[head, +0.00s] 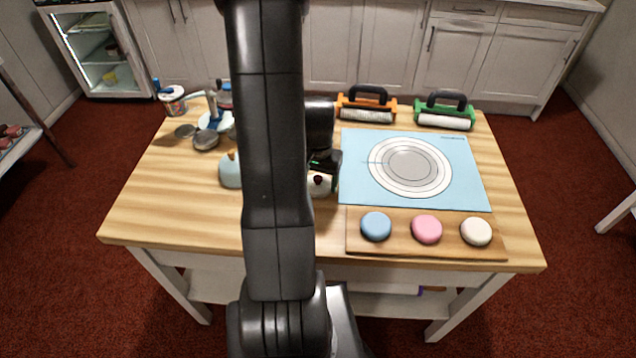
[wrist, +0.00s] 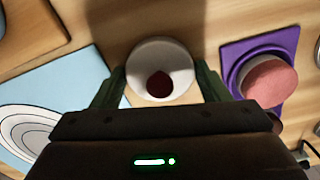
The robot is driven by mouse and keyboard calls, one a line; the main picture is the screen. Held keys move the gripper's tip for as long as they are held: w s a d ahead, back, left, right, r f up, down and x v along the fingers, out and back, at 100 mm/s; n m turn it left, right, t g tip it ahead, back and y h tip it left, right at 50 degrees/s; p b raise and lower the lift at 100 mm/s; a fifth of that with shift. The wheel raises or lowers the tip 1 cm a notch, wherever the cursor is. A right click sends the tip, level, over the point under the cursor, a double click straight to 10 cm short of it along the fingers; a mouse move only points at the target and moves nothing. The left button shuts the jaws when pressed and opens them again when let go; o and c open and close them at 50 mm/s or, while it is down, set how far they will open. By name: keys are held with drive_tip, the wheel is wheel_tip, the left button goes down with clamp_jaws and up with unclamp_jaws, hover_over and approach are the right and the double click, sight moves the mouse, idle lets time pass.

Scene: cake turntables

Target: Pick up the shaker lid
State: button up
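A white round piece with a dark red knob-like middle (wrist: 159,52) lies between and a little beyond my fingertips in the wrist view. It looks like the shaker lid, though I cannot be sure. It also shows in the head view (head: 321,190), just below my gripper (head: 323,170) and partly hidden by my arm. In the wrist view my gripper (wrist: 160,80) is open, one green finger on each side of the piece, with narrow gaps of wood showing. Whether the piece sits on the table or on something is hidden.
A pink-topped round item on a purple mat (wrist: 232,52) is right of my fingers. The blue mat (head: 470,190) bears a round turntable. A board (head: 360,247) holds three coloured discs. Orange (head: 350,103) and green (head: 430,107) rollers stand behind. A pale blue item (head: 229,174) is at left.

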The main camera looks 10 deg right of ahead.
drive_tip(key=c, duration=0.4)
drive_tip(key=shift+r, duration=0.1)
